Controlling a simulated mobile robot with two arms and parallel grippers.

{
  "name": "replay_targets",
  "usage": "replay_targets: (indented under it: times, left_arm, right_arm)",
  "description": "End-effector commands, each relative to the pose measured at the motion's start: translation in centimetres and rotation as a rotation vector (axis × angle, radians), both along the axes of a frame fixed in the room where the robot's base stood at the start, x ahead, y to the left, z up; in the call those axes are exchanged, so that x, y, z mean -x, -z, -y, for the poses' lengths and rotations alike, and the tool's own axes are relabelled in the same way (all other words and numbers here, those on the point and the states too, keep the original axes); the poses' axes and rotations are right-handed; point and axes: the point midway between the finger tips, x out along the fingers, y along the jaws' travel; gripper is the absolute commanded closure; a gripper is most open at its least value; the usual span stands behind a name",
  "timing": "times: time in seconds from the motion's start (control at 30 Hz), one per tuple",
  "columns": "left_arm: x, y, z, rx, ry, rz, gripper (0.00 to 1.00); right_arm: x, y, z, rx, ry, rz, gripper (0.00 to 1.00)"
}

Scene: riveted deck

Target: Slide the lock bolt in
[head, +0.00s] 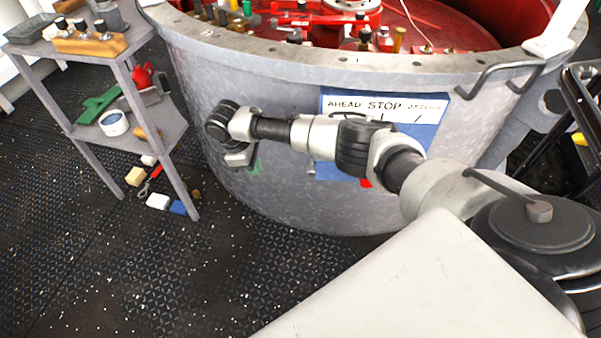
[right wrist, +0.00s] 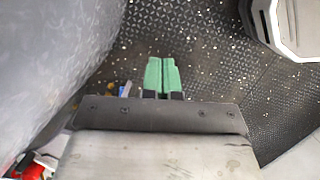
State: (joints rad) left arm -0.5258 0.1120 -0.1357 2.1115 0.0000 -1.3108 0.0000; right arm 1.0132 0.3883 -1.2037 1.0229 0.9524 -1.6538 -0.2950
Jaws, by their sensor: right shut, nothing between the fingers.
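My right arm reaches left across the front of a large grey drum (head: 290,195). My right gripper (head: 255,167) hangs low beside the drum wall, mostly hidden behind its own wrist, with a little green fingertip showing. In the right wrist view the two green fingers (right wrist: 162,76) are closed together with nothing between them, over the dark floor. A blue and white panel marked AHEAD, STOP, ASTERN (head: 385,105) is on the drum wall, partly covered by my arm. A small red part (head: 366,183) shows below it. I cannot make out the lock bolt. My left gripper is not in view.
A grey shelf stand (head: 125,62) with tools and a tape roll (head: 114,123) stands at the left. Small blocks (head: 158,201) lie on the floor by it. The drum rim (head: 300,68) encloses red machinery. The studded floor (head: 190,275) at the lower left is mostly free.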

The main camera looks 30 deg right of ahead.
Motion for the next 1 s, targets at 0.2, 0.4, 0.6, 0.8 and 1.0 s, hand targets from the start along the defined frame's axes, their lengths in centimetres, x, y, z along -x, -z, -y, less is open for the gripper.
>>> replay_targets:
  times: [0.2,0.4,0.6,0.8,1.0]
  left_arm:
    - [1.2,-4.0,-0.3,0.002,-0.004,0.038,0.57]
    - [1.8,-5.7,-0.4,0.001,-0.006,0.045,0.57]
    - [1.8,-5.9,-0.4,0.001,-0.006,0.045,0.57]
    - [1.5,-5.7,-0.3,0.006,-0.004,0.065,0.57]
    - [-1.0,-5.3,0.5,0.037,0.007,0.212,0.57]
  right_arm:
    - [-0.1,-6.5,2.8,0.164,-0.082,-0.145,1.00]
    - [0.5,-8.8,3.7,0.210,-0.096,-0.202,1.00]
    - [0.5,-9.0,3.7,0.211,-0.096,-0.204,1.00]
    - [0.6,-8.5,3.8,0.210,-0.096,-0.203,1.00]
    - [1.3,-6.1,4.9,0.210,-0.095,-0.204,1.00]
